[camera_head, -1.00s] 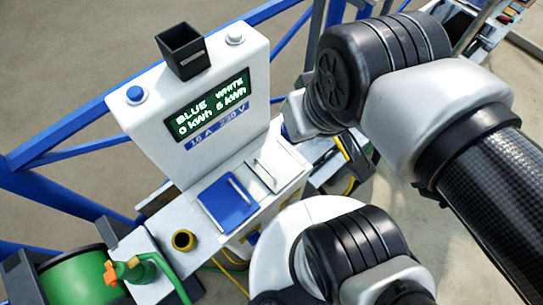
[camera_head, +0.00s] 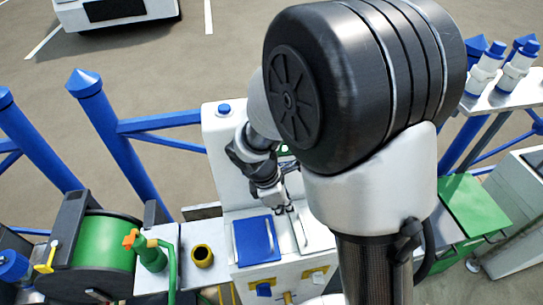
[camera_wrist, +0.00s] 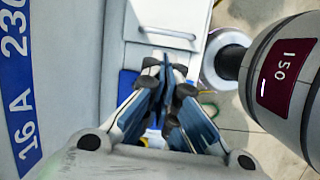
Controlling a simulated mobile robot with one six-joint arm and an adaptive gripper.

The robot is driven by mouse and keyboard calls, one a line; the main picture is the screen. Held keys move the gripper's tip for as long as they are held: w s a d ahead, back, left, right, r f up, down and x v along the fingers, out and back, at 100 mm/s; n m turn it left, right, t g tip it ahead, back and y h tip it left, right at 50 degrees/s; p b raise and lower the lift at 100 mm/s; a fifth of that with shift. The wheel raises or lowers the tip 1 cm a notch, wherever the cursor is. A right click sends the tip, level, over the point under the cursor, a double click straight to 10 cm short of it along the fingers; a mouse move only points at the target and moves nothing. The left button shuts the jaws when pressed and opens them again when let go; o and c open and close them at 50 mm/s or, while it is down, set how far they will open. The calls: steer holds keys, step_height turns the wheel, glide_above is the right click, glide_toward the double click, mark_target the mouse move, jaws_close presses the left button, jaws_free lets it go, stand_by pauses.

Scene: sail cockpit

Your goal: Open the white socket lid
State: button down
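The white socket lid (camera_head: 313,232) lies flat on the sloped front of the white power pedestal, right of the blue lid (camera_head: 256,240). Part of it is hidden behind my arm. In the wrist view the white lid (camera_wrist: 150,22) shows beyond my fingertips, with its thin bar handle (camera_wrist: 168,33) across it. The blue lid (camera_wrist: 126,84) shows partly beside my fingers. My gripper (camera_head: 283,209) is above the pedestal near the line between the lids. In the wrist view its fingertips (camera_wrist: 165,68) look together and empty, apart from the handle.
The pedestal's upright panel (camera_wrist: 60,70) stands close beside my gripper. A green hose reel (camera_head: 105,240) and a yellow-rimmed cup (camera_head: 202,256) are at the left. A green-topped box (camera_head: 470,207) stands at the right. Blue posts (camera_head: 115,140) rise behind.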

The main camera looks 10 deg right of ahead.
steer(key=f, duration=0.1)
steer(key=b, duration=0.5)
glide_toward(295, 230)
steer(key=shift+n, duration=0.4)
steer(key=x, duration=0.6)
steer(key=shift+a, duration=0.1)
steer(key=shift+r+p, duration=0.15)
steer(key=shift+p, duration=0.3)
